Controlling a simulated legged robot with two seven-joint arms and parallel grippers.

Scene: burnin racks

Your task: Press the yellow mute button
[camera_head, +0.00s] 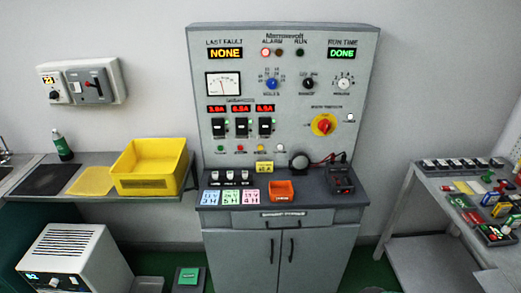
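The grey control panel (375,60) stands upright against the wall in the middle of the head view. A small yellow button (260,149) sits in a row of small round coloured buttons or lamps low on the panel. A red one (240,149) is to its left and a white one (280,148) to its right; a green one (221,150) is at the far left. Their labels are too small to read. A yellow block (264,167) stands just below the row. Neither of my grippers is recognisable in view.
A red knob on a yellow plate (323,125) is right of the buttons. The shelf holds an orange tray (280,192), coloured cards and a dark device (341,181). A yellow bin (150,166) is on the left bench; a cluttered table (398,205) is at right.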

